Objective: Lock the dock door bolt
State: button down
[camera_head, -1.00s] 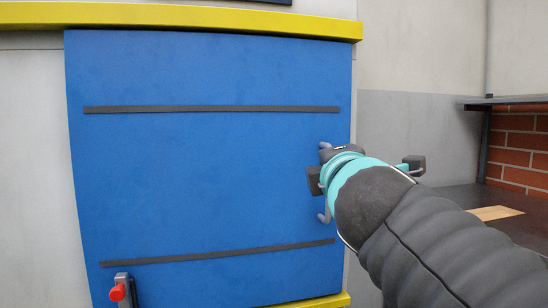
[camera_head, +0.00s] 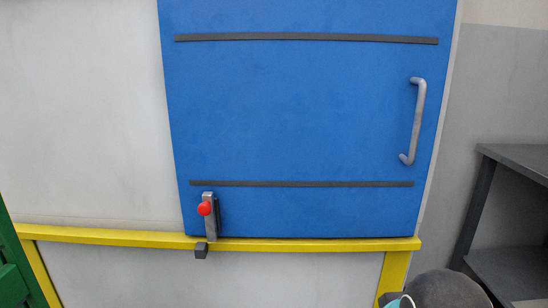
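The blue dock door (camera_head: 300,115) fills the middle of the head view, with two dark horizontal strips and a grey vertical handle (camera_head: 415,120) on its right side. The bolt (camera_head: 210,228) is a grey upright metal piece with a red knob (camera_head: 205,208), at the door's lower left corner. A small dark block (camera_head: 201,250) sits on the yellow sill just below the bolt. The bolt's lower end appears to stop above that block. Only a dark rounded part of my arm and a bit of teal show at the bottom edge; my gripper's fingers are out of view.
A yellow frame (camera_head: 320,244) runs along the door's bottom, with a yellow post (camera_head: 393,275) below right. A dark shelf unit (camera_head: 515,158) stands at the right. A green object (camera_head: 14,270) is at the lower left. The space before the bolt looks clear.

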aim_at(207, 209)
jog(key=u, duration=0.8)
jog(key=k, duration=0.8)
jog(key=z, duration=0.7)
jog(key=i, duration=0.5)
